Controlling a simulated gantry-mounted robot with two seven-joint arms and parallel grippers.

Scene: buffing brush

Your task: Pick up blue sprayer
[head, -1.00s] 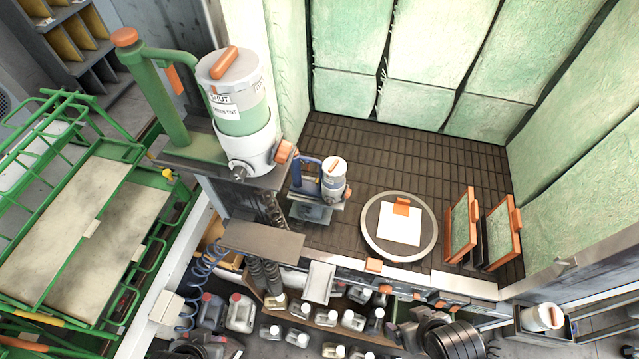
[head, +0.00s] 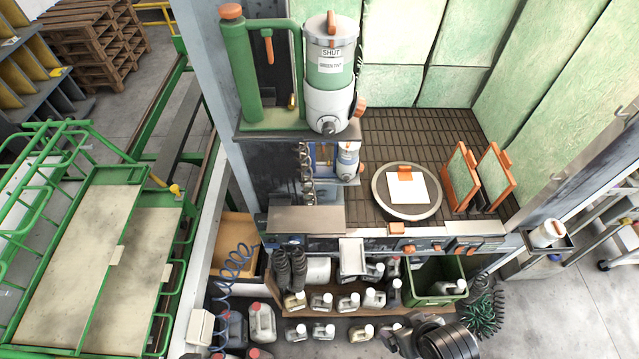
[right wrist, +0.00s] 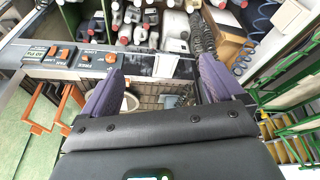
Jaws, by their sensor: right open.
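The blue sprayer (head: 347,160) is a small white canister on a blue stand in the head view. It stands at the left of the dark slatted bench, below the large green sprayer (head: 329,75), whose shelf hides its upper part. I cannot make it out in the right wrist view. My right gripper (right wrist: 160,68) is open and empty in the right wrist view, with two purple-padded fingers wide apart. A dark part of my right arm shows at the bottom of the head view, well in front of the bench. My left gripper is not in view.
A round turntable (head: 378,205) with a white sheet and orange-framed panels (head: 461,175) stand on the bench. A grey plate (head: 306,220) juts out in front of the sprayer. Several bottles crowd the shelf below. A green cart (head: 90,250) stands at left.

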